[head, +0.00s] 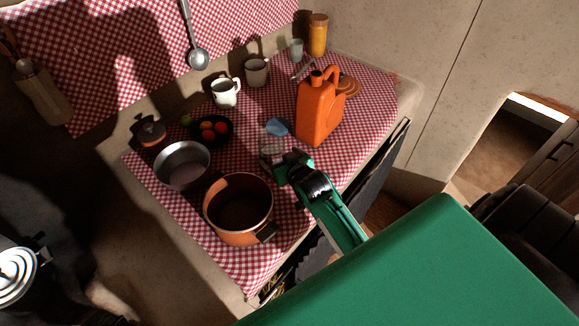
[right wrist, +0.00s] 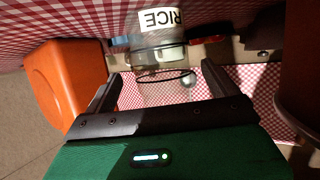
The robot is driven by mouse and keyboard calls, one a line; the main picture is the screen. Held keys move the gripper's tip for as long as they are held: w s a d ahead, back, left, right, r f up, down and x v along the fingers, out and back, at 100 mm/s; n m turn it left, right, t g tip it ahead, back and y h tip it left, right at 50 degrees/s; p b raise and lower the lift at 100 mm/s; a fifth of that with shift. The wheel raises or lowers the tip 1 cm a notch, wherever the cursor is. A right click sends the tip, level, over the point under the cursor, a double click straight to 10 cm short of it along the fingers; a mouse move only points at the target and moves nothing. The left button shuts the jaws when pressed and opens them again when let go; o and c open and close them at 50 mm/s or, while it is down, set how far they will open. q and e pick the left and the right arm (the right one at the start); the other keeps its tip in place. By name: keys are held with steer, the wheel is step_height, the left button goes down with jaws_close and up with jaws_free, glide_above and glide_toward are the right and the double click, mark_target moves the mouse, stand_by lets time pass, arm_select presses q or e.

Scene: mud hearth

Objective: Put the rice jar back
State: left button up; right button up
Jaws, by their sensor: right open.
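The rice jar (right wrist: 163,55) is a clear glass jar with a white label reading RICE, upside down in the right wrist view. In the head view the small pale jar (head: 270,150) stands on the checked cloth just beyond my right gripper (head: 282,168). My right gripper (right wrist: 160,90) is open. Its two dark fingers lie to either side of the jar in the wrist view, with gaps on both sides. I cannot tell how deep the jar sits between them. My left gripper is not in view.
An orange jerrycan (head: 318,108) stands to the right and an orange pot (head: 239,208) to the left. A metal bowl (head: 182,165), a dark bowl with red food (head: 211,132) and a blue item (head: 277,127) are nearby.

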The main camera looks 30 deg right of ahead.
steer(key=v, duration=0.7)
steer(key=shift+b, duration=0.35)
